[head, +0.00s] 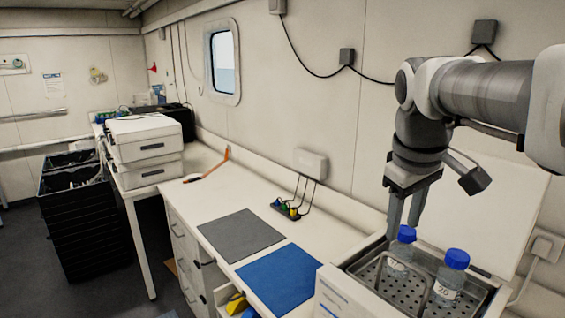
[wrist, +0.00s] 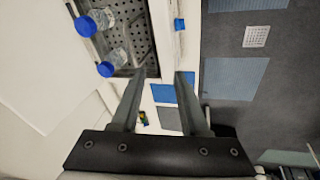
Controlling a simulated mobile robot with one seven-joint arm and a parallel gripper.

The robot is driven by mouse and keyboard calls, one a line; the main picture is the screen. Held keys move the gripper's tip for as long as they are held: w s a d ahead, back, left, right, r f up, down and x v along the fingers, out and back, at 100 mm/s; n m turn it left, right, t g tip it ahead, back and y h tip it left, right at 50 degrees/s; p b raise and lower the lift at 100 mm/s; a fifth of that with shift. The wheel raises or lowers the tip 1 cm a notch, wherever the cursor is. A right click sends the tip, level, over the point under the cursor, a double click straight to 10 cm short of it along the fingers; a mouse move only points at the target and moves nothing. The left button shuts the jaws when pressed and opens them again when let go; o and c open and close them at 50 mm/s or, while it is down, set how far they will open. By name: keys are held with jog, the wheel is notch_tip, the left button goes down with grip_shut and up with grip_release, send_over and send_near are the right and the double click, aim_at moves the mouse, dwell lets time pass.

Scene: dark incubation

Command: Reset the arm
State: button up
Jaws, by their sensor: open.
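My gripper (head: 403,230) is at the right in the head view, pointing down, with its two fingers apart and nothing between them. It is above the far left side of an open box with a perforated metal tray (head: 408,291). Two clear bottles with blue caps stand in the tray: the left bottle (head: 399,254) is close behind or below the fingertips, and the right bottle (head: 450,279) is clear of them. In the wrist view, the gripper (wrist: 162,75) is open and empty, with both bottles (wrist: 115,59) (wrist: 101,20) off to the left.
The box's raised lid (head: 487,205) stands behind the tray. A blue mat (head: 279,279) and a grey mat (head: 240,235) lie on the counter to the left. A small rack with coloured items (head: 288,209) is near the wall. White stacked devices (head: 145,150) stand farther left.

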jog(key=s+a+f+m+t+y+b, duration=0.1)
jog(key=s+a+f+m, duration=0.4)
jog(key=s+f, duration=0.6)
jog(key=s+t, duration=0.1)
jog(key=s, duration=0.2)
jog(key=shift+a+t, duration=0.3)
jog(key=shift+a, duration=0.05)
